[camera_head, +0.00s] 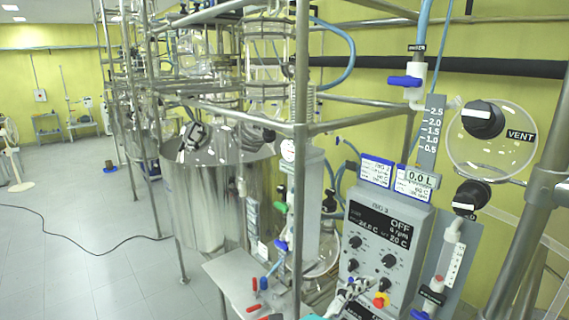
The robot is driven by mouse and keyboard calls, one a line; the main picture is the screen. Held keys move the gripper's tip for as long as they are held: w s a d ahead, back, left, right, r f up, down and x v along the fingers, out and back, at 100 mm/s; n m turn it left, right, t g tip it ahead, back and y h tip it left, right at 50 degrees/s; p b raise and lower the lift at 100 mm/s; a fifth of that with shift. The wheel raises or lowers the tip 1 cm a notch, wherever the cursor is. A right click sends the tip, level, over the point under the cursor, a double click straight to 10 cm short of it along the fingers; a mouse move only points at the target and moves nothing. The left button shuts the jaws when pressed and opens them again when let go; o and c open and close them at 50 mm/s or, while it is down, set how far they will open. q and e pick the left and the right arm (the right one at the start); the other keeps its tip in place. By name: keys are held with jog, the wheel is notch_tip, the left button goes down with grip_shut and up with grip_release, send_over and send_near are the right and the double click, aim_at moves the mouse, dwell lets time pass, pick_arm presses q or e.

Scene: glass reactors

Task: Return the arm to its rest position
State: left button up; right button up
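Neither arm shows clearly in the head view.
A steel pipe frame (300,150) stands upright close ahead. A metal vessel (205,205) is at left centre. A steel shelf (238,284) with red and blue valve handles is at the bottom. A round glass vessel (510,150) and VENT knob (483,119) are at right.

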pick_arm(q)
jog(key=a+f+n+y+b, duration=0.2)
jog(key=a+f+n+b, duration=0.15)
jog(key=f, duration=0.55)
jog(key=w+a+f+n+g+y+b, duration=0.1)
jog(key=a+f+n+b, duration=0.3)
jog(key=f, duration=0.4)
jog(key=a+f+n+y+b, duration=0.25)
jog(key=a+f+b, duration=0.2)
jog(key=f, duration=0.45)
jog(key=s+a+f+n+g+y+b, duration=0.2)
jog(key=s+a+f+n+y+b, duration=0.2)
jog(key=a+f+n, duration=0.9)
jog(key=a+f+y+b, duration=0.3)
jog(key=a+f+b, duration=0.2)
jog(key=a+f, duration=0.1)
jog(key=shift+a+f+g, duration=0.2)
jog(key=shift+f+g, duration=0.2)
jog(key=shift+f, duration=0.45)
